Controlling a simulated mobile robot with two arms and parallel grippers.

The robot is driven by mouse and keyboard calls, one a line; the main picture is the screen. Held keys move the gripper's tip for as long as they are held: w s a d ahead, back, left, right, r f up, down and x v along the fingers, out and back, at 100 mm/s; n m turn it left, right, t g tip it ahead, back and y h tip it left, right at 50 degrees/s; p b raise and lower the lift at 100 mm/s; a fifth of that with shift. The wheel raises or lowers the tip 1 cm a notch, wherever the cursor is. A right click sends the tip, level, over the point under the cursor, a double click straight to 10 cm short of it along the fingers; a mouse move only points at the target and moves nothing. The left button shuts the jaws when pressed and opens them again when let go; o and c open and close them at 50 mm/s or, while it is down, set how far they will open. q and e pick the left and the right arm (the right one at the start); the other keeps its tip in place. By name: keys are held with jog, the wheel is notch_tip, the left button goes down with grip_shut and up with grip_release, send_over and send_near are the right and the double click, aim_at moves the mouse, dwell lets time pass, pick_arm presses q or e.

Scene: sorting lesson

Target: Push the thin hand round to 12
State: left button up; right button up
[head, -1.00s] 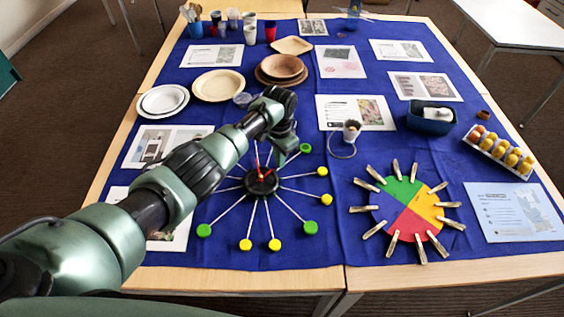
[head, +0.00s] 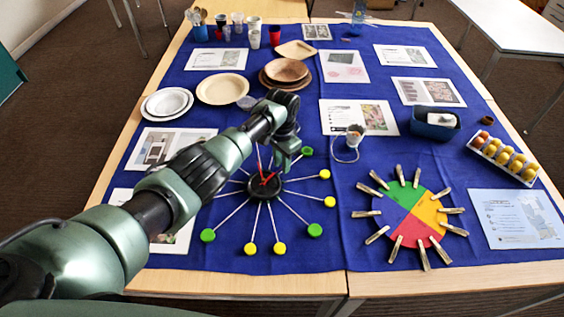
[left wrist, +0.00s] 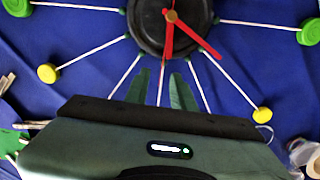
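The clock has a black hub (head: 264,184) with thin white spokes ending in green and yellow discs. Two red hands sit on the hub. The longer, thinner hand (left wrist: 200,42) points to the lower right in the left wrist view, and up and slightly left in the head view. The shorter, thicker hand (left wrist: 168,42) points down toward my gripper in the left wrist view. My left gripper (left wrist: 161,74) is over the spokes on the hub's far side, its fingers a little apart and empty. It hides some far spokes in the head view (head: 285,164). My right gripper is out of view.
A coloured wheel (head: 415,212) with clothes pegs lies right of the clock. A small cup (head: 354,138) stands behind it.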

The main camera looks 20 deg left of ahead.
pick_arm(q)
jog(key=shift+r, duration=0.1)
notch_tip(320, 180, up, 8)
jog(key=shift+f, duration=0.2)
dwell(0.6)
